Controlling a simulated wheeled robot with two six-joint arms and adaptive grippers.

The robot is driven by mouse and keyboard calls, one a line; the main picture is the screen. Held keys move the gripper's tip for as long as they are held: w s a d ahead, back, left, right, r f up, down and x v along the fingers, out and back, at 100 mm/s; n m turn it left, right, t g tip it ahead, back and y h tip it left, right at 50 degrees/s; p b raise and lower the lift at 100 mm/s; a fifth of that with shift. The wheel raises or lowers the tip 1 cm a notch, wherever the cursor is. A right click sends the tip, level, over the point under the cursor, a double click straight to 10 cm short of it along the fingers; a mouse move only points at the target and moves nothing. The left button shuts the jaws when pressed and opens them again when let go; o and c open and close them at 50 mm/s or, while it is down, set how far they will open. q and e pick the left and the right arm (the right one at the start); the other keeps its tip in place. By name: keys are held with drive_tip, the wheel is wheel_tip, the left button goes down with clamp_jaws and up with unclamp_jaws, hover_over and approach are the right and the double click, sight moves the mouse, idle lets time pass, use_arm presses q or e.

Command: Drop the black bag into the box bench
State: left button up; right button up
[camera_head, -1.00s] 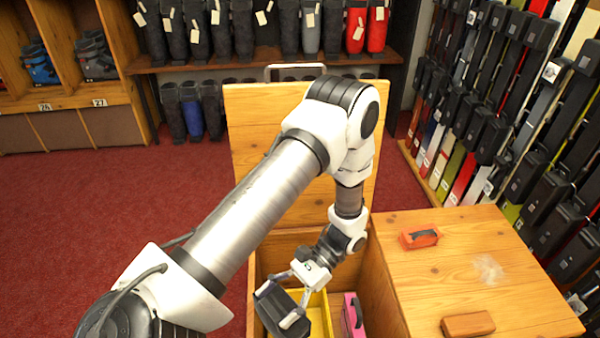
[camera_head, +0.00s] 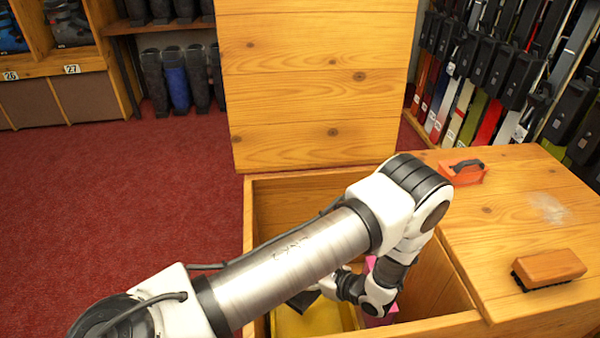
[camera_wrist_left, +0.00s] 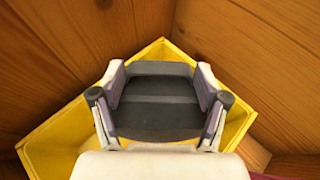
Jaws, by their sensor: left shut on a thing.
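The black bag (camera_wrist_left: 158,112) is between the fingers of my left gripper (camera_wrist_left: 160,84) in the left wrist view, over the yellow bin. In the head view a dark corner of the bag (camera_head: 302,301) shows beneath my left arm, which hides most of the gripper. The gripper is shut on the bag. The wooden box bench (camera_head: 248,215) is open, its lid (camera_head: 320,90) standing up at the back. My left gripper and the bag are down inside it. I cannot tell whether the bag touches the bin floor. My right gripper is not in view.
The yellow bin (camera_head: 290,322) sits inside the bench, with a pink thing (camera_head: 371,263) beside it. On the wooden top to the right lie an orange tool (camera_head: 462,174) and a wooden brush (camera_head: 550,267). Skis line the right wall. Red floor is clear at left.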

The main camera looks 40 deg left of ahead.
use_arm(q)
wheel_tip(320, 180, down, 8)
drive_tip(key=b, duration=0.4)
drive_tip(key=shift+d+f, duration=0.1)
drive_tip(key=shift+f, duration=0.05)
drive_tip(key=shift+f+b, duration=0.45)
drive_tip(key=shift+f, duration=0.1)
drive_tip(key=o, duration=1.8)
drive_tip(key=shift+r, duration=0.15)
